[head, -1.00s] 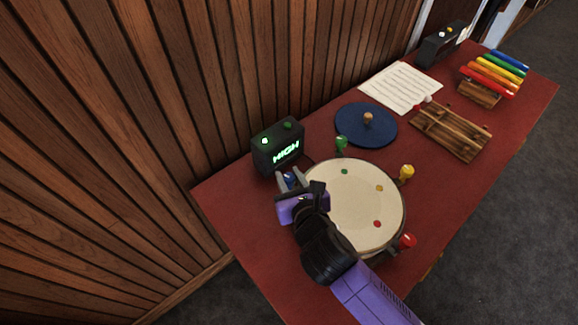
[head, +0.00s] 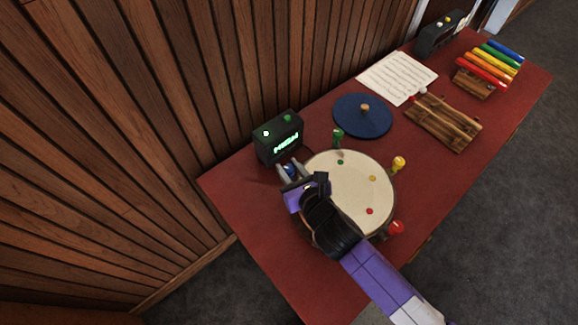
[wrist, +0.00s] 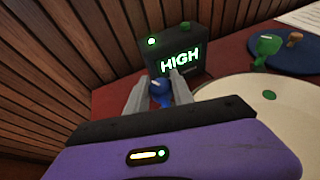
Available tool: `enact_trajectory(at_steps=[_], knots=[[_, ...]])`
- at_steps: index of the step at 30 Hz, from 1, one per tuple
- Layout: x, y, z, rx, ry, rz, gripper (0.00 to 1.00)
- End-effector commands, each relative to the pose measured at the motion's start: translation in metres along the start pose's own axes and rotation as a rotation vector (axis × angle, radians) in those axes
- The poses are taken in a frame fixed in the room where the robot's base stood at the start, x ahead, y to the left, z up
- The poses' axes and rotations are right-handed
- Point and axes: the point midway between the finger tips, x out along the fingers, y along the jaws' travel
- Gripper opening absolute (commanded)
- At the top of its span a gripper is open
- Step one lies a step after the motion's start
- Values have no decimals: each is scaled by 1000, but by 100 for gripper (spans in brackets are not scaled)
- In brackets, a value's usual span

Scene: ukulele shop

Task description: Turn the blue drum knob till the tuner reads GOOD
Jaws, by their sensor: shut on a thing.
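The drum (head: 345,185) has a cream head with coloured dots and coloured knobs around its rim. My gripper (head: 289,168) is shut on the blue knob (head: 290,170) at the drum's side nearest the tuner. In the wrist view, the blue knob (wrist: 161,92) sits between the two grey fingers, which partly hide it. The black box tuner (head: 277,142) stands just beyond the knob. Its screen reads HIGH in green in the wrist view (wrist: 180,57), with a lit green lamp on top. My arm and gripper cover the near-left part of the drum.
Green (head: 338,134), yellow (head: 398,163) and red (head: 397,227) knobs stand around the drum. Behind are a blue disc (head: 360,115), a music sheet (head: 397,77), a wooden rack (head: 443,121) and a colourful xylophone (head: 490,63). A wooden wall (head: 180,90) runs along the table's back.

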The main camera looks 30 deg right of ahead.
Motion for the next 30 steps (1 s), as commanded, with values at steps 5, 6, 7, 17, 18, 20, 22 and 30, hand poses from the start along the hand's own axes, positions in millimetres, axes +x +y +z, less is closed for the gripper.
enact_trajectory(at_steps=[5,6,7,17,18,20,22,30], knots=[[0,0,0,0,0,1,44],[0,0,0,0,0,1,50],[0,0,0,0,0,1,50],[-3,0,0,0,0,0,50],[-6,0,0,-1,0,0,50],[-13,-1,-1,-2,1,0,50],[-24,0,-2,-2,2,0,50],[-66,0,-2,-1,1,0,50]])
